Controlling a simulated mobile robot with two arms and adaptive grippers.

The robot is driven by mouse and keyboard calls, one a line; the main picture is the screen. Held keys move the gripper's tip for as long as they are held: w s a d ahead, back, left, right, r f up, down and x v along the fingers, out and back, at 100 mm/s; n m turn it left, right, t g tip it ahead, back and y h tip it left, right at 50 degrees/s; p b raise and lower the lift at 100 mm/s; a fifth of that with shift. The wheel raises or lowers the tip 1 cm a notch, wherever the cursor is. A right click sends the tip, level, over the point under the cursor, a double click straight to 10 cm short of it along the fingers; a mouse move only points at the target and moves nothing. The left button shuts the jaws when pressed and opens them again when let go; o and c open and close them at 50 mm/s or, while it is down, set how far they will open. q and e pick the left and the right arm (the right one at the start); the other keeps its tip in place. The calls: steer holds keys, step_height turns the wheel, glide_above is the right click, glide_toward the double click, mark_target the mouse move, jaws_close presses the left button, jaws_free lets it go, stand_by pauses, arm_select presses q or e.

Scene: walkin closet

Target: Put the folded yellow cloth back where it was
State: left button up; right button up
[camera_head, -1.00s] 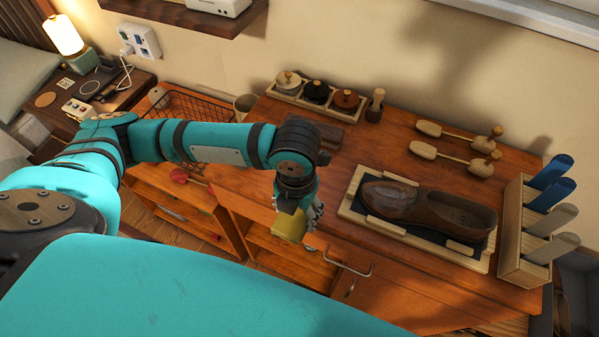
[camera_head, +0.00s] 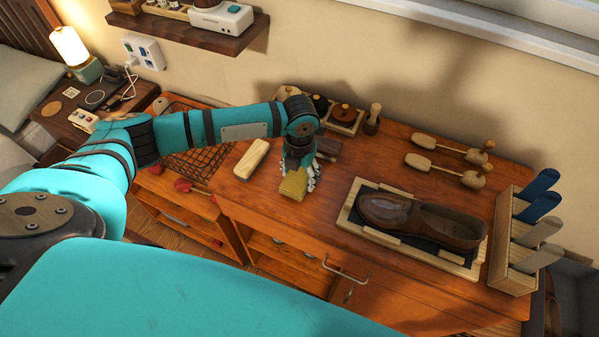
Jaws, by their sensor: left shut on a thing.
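The folded yellow cloth (camera_head: 293,186) is a small mustard-coloured block on or just above the front part of the wooden cabinet top (camera_head: 400,290); I cannot tell if it touches the wood. My left gripper (camera_head: 299,172) is shut on it, reaching down from above and behind. The gripper's fingers partly hide the cloth's far side. My right gripper is not in view.
A pale wooden block (camera_head: 252,159) lies just left of the cloth, a dark brush (camera_head: 327,148) behind it. A brown shoe (camera_head: 420,218) lies on a framed mat (camera_head: 362,232) to the right. A jar tray (camera_head: 346,123) stands at the back.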

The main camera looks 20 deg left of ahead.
mark_target(300, 175)
arm_select(q)
steer(key=shift+f, duration=0.35)
steer(key=shift+f, duration=0.2)
steer(key=o, duration=1)
steer(key=shift+r, duration=0.1)
steer(key=shift+r, duration=0.45)
step_height(300, 175, up, 11)
steer(key=b, duration=0.2)
steer(key=shift+r+b, duration=0.2)
steer(key=shift+b, duration=0.15)
